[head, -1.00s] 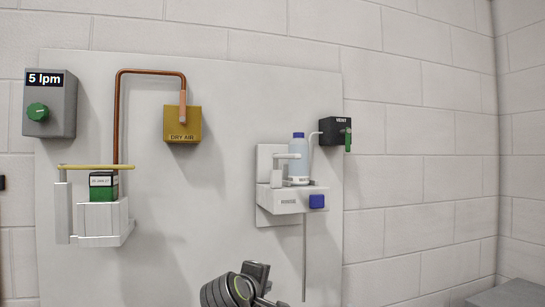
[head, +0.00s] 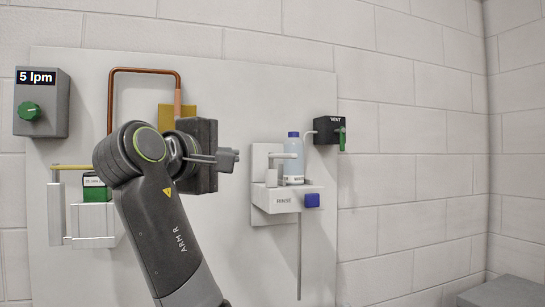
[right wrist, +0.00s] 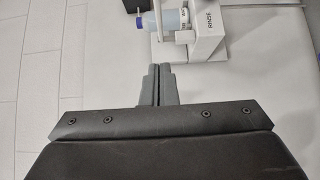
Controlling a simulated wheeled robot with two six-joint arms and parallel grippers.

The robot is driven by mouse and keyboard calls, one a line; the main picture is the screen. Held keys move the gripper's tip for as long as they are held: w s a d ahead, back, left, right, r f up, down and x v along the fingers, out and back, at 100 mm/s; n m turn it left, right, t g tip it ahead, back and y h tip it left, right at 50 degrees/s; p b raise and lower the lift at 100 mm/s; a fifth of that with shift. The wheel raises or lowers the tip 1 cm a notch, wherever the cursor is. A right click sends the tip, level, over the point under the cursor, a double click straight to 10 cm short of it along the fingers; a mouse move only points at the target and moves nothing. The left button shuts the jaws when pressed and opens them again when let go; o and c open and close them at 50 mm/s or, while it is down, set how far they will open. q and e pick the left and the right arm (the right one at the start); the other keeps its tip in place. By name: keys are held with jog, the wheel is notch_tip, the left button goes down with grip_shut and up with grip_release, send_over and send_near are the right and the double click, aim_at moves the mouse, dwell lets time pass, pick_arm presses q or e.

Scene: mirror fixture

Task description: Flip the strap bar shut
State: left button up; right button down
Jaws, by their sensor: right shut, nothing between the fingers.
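On the right of the panel a white fixture marked RINSE (head: 285,199) holds a pale blue bottle (head: 293,170) with a blue cap. A white bar (head: 284,155) on a short post reaches across the bottle's front. On the left a yellow bar (head: 70,167) lies across above a green box (head: 97,190) in a white holder (head: 94,241); my arm hides its right end. I cannot tell which bar is the strap bar. My right gripper (head: 234,155) is shut and empty, left of the RINSE fixture. In the right wrist view, its fingers (right wrist: 158,85) point toward the bottle (right wrist: 171,18). My left gripper is out of view.
A grey box with a green knob (head: 29,111) hangs at the upper left. A copper pipe (head: 145,70) runs to a yellow box (head: 176,112), partly behind my right arm. A black VENT box (head: 325,131) with a green lever is right of the bottle.

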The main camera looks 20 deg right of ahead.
jog(key=p, duration=0.6)
send_near(281, 156)
jog(key=w, duration=0.4)
jog(key=d+p, duration=0.2)
jog(key=d, duration=0.1)
jog(key=shift+w+r, duration=0.15)
jog(key=shift+d, duration=0.5)
jog(key=shift+a, duration=0.15)
